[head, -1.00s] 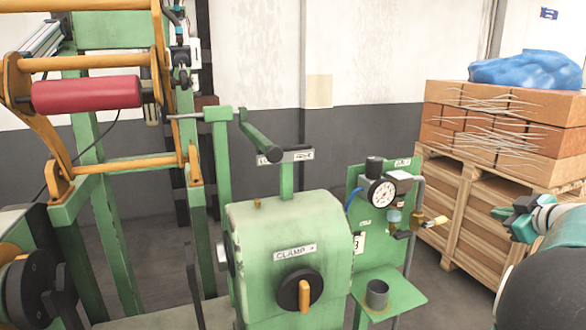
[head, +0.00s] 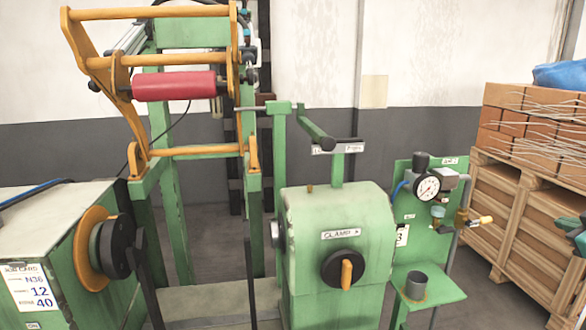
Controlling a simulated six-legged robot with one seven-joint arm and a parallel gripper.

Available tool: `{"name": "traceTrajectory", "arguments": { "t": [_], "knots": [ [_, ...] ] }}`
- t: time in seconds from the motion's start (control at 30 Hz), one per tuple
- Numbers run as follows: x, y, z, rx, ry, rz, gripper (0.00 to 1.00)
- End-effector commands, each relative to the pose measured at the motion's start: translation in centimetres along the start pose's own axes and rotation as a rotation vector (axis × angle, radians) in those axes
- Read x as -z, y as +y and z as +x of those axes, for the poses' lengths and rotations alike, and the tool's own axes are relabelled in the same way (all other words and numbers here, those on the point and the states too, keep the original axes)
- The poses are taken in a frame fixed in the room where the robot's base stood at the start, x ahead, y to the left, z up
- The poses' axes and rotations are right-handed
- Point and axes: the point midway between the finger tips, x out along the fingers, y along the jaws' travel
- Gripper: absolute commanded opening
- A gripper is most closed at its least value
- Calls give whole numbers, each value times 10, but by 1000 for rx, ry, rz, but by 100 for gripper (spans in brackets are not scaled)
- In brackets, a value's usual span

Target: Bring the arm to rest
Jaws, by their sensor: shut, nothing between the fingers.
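My gripper (head: 575,232) shows at the right edge of the head view, small and partly cut off by the frame. It is shut and empty, and it touches nothing that I can see. It stands in front of the wooden pallets at the right, apart from the green machine. Most of my arm is outside the picture.
A green machine with a clamp housing (head: 338,255) stands in the middle. A gauge panel (head: 415,190) and a small shelf (head: 440,287) are right of it. An orange frame with a red roller (head: 175,85) is at upper left. Bricks (head: 535,125) sit on pallets (head: 500,200).

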Motion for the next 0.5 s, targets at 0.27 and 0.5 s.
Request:
{"name": "traceTrajectory", "arguments": {
  "t": [0.27, 0.5],
  "knots": [
    [72, -16, 8, -185, 77, 37, 0],
    [126, -65, -5, -334, 60, 167, 0]
  ]
}}
